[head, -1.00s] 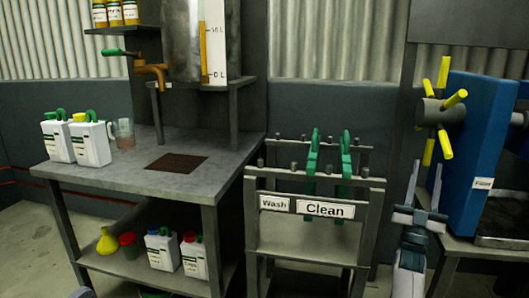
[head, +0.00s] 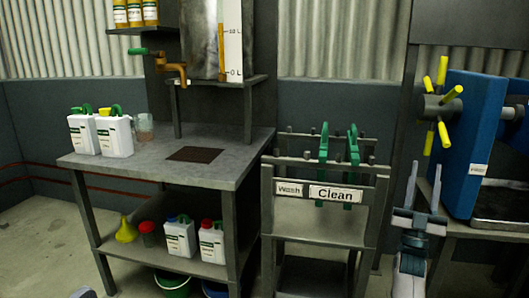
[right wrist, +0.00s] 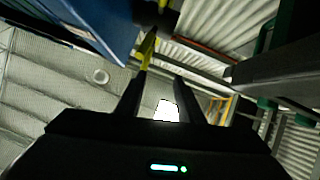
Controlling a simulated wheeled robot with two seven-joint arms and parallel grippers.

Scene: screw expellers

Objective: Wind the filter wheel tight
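The filter wheel (head: 433,107) has a dark round hub and several yellow spokes. It sticks out from the left side of the blue machine (head: 476,135) at the right. My right gripper (head: 425,168) points up below the wheel, apart from it. Its two fingers are spread with nothing between them. In the right wrist view my right gripper (right wrist: 160,92) is open, and a yellow spoke (right wrist: 147,50) shows beyond the fingertips. The blue machine (right wrist: 92,28) is at the upper left there.
A rack (head: 318,240) labelled Wash and Clean holds green-framed pieces left of my right arm. A workbench (head: 228,170) with white jugs (head: 113,137) stands further left. A tray (head: 505,222) lies at the machine's foot.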

